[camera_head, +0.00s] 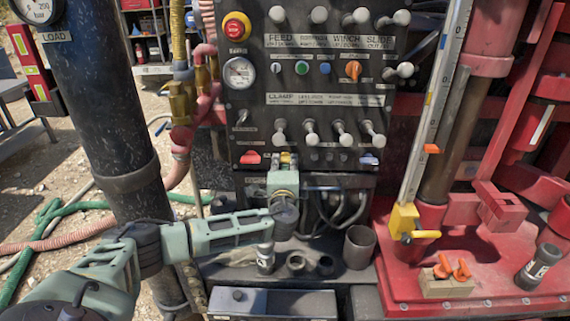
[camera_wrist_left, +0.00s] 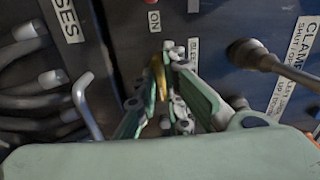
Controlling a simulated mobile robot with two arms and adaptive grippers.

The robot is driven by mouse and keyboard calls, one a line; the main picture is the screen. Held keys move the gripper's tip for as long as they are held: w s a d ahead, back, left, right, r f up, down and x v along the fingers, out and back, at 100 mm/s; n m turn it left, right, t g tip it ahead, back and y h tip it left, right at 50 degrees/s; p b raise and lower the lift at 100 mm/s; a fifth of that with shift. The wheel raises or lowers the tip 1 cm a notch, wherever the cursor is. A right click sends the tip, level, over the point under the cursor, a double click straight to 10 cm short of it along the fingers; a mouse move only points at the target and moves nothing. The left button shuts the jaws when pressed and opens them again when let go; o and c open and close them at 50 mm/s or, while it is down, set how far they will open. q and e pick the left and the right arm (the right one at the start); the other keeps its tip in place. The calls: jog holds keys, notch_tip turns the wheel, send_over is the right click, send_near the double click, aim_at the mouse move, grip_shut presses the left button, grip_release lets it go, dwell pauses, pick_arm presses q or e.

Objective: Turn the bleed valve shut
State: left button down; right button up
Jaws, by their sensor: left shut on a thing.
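The bleed valve shows as a small yellow handle (camera_wrist_left: 157,72) at my left fingertips in the left wrist view, beside a partly covered label. In the head view a bit of yellow shows at the lower middle of the dark control panel (camera_head: 236,135), where my gripper covers most of the valve. My left gripper (camera_head: 286,160) reaches up to the panel there. In the left wrist view its fingers (camera_wrist_left: 167,62) are closed together on the handle. The valve body is hidden, and I cannot tell how far the handle is turned. My right gripper is out of view.
Clamp levers (camera_head: 311,135) stick out just above my gripper; one lever (camera_wrist_left: 262,58) is close on the right in the wrist view. A red rocker switch (camera_head: 250,158) is close on the left. Bent hoses (camera_head: 345,205) hang below right. A dark cup (camera_head: 359,247) stands on the ledge.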

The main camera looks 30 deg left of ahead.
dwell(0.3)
pick_arm(q)
jog(key=shift+f+n+b, duration=0.25)
jog(key=shift+n+b, duration=0.15)
jog(key=shift+b, duration=0.45)
jog(key=n+b, duration=0.9)
jog(key=b, duration=0.3)
jog(key=shift+f+b, duration=0.15)
jog(key=shift+b, duration=0.15)
jog(key=n+b, duration=0.2)
jog(key=n, duration=0.1)
jog(key=shift+n+b, duration=0.35)
jog(key=shift+n, duration=0.05)
jog(key=shift+r+n+b, duration=0.15)
jog(key=shift+n+b, duration=0.3)
jog(key=shift+n, duration=0.5)
jog(key=shift+r+n+b, duration=0.1)
jog(key=shift+n+b, duration=0.35)
jog(key=shift+n, duration=0.8)
jog(key=shift+r, duration=0.1)
jog(key=c, duration=1.9)
grip_release()
jog(key=shift+o, duration=0.2)
